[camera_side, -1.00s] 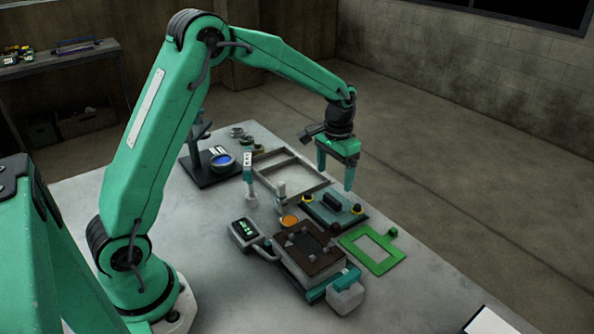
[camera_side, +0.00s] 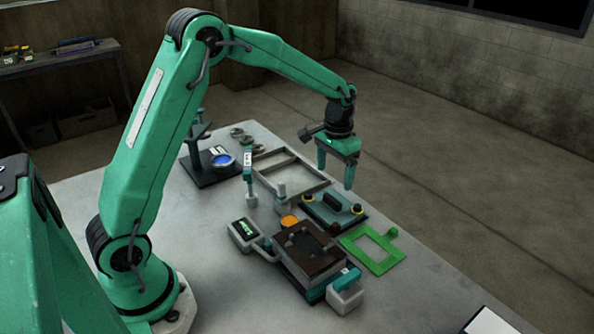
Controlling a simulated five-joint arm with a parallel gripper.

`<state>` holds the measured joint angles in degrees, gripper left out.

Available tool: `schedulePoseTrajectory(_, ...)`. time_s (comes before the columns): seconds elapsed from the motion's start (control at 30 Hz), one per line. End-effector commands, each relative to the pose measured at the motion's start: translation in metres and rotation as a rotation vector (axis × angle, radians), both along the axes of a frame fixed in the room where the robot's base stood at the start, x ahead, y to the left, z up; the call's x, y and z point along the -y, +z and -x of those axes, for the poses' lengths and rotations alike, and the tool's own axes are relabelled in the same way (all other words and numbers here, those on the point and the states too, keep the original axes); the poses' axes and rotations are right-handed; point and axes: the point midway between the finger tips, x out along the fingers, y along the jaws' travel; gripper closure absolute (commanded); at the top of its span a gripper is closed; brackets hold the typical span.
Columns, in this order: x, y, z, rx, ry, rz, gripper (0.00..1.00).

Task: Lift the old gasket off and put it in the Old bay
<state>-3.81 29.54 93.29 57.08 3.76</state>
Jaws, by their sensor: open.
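A dark brown, flat piece (camera_side: 285,235) lies on top of the block (camera_side: 309,270) at the front middle of the bench; it looks like the old gasket, though its edges are hard to make out. A grey tray (camera_side: 318,186) with a divider stands behind it; I cannot read any bay labels, so I cannot tell which is the Old bay. My gripper (camera_side: 335,170) is open and empty, pointing down above the bench, right of the tray and above the teal plate with a dark handle (camera_side: 333,205). It is apart from the dark piece.
A bright green frame with a tab (camera_side: 378,266) lies right of the block. A dark stand (camera_side: 205,172) is at the back left. The bench's right edge is near.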

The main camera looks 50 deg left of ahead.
Motion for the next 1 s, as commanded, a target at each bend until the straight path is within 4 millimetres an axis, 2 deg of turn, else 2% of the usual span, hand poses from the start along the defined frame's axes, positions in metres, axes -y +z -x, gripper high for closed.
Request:
schedulePoseTrajectory(0.17, 0.000, 0.000, 0.000, 0.000, 0.000, 0.000, 0.19)
schedulePoseTrajectory(0.4, 0.000, 0.000, 0.000, 0.000, 0.000, 0.000, 0.58)
schedulePoseTrajectory(0.77, 0.006, 0.002, 0.003, 0.001, -0.002, 0.000, 0.58)
schedulePoseTrajectory(0.87, 0.018, 0.007, 0.010, 0.001, -0.004, 0.000, 0.58)
schedulePoseTrajectory(1.0, 0.047, 0.017, 0.030, 0.001, -0.006, 0.000, 0.58)
